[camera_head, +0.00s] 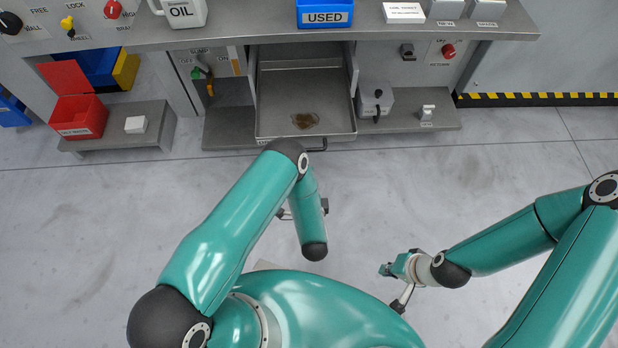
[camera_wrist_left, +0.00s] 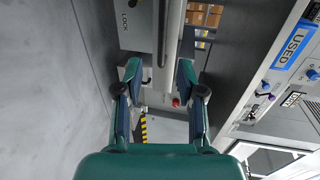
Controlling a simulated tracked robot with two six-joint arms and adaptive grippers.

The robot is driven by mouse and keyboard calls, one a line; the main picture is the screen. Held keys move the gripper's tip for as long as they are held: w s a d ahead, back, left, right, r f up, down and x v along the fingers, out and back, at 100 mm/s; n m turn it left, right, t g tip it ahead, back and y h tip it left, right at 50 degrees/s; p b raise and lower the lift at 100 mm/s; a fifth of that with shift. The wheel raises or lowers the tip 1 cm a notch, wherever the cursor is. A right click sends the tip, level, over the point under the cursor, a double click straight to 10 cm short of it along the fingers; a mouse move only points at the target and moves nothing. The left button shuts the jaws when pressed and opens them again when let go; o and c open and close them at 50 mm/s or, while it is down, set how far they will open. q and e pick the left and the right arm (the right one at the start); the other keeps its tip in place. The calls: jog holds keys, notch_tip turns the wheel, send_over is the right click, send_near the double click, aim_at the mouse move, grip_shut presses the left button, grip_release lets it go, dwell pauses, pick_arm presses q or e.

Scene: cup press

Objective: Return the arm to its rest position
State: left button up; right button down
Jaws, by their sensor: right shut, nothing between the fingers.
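My right gripper (camera_head: 386,269) is shut and empty. It is held over the bare floor at the lower right in the head view, apart from the bench. My left arm (camera_head: 238,225) is teal, rises from the lower left and bends at a black elbow just below the open drawer. Its forearm folds back toward me, and its gripper is mostly hidden in the head view. In the left wrist view my left gripper (camera_wrist_left: 159,72) has its two fingers well apart, with nothing between them.
An open grey drawer (camera_head: 280,90) with a brown puddle juts from the bench. A red bin (camera_head: 80,117) and a white block (camera_head: 136,124) are at left. A blue USED bin (camera_head: 324,14) and white OIL container (camera_head: 183,12) stand on top. The floor between is clear.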

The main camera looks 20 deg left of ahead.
pick_arm(q)
jog(key=w+a+r+n+g+h, duration=0.1)
jog(key=w+a+r+n, duration=0.35)
jog(key=a+r, duration=0.4)
jog(key=s+d+f+n+g+h, duration=0.2)
jog(key=s+d+n+g+h, duration=0.3)
jog(key=s, duration=0.7)
jog(key=s+d+f+n+g+h, duration=0.2)
jog(key=s+d+n+g+h, duration=0.35)
jog(key=s, duration=0.75)
notch_tip(320, 180, up, 26)
jog(key=d+g+y+p, duration=0.1)
jog(key=g+p, duration=0.1)
jog(key=p, duration=2.4)
jog(key=shift+w+r+n+y, duration=0.25)
jog(key=shift+n+y, duration=0.05)
jog(key=shift+y, duration=0.05)
jog(key=shift+a, duration=0.1)
